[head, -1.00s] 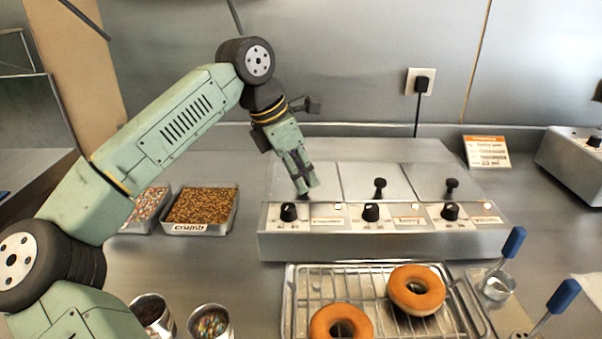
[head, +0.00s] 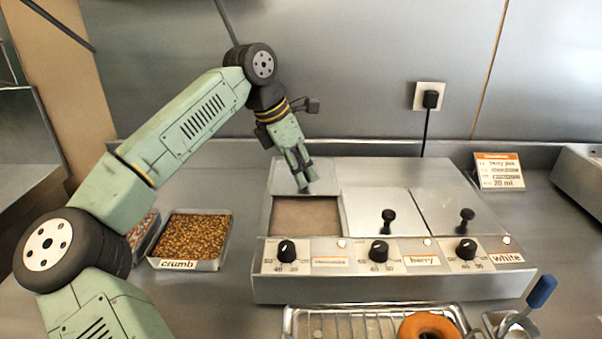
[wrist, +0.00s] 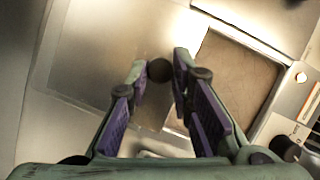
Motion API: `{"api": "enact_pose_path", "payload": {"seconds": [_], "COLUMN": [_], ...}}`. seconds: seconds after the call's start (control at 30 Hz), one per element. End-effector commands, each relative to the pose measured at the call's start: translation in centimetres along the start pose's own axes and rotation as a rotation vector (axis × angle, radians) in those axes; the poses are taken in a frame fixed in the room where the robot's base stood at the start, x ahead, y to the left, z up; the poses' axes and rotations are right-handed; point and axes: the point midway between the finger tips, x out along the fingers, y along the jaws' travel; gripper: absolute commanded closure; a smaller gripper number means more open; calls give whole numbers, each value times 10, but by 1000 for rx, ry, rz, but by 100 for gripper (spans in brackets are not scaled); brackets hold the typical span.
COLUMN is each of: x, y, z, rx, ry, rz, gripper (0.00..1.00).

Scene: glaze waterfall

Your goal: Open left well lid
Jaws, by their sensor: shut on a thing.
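The warmer unit (head: 385,285) has three wells in a row. The left well (head: 306,216) is uncovered over its front part and shows a flat brown surface; it also shows in the wrist view (wrist: 238,82). The left lid (wrist: 95,55) is a flat metal plate lying behind the opening, on the unit's top. My gripper (head: 305,188) is over the lid, at the back edge of the opening. Its fingers (wrist: 160,72) are shut on the lid's round black knob. In the head view the fingers hide the knob.
The middle lid (head: 365,212) and right lid (head: 450,210) are closed, each with a black knob. A crumb tray (head: 192,238) stands left of the unit. A rack with a donut (head: 428,326) is in front. A blue-handled tool (head: 541,291) stands front right.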

Motion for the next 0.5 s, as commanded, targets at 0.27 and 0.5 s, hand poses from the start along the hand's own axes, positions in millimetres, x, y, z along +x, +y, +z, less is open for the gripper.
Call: {"api": "enact_pose_path", "payload": {"seconds": [0.27,0.5], "x": [2,2], "y": [23,22], "z": [10,10], "rx": [2,2], "ry": [-2,-2], "rz": [5,5], "gripper": [100,78]}}
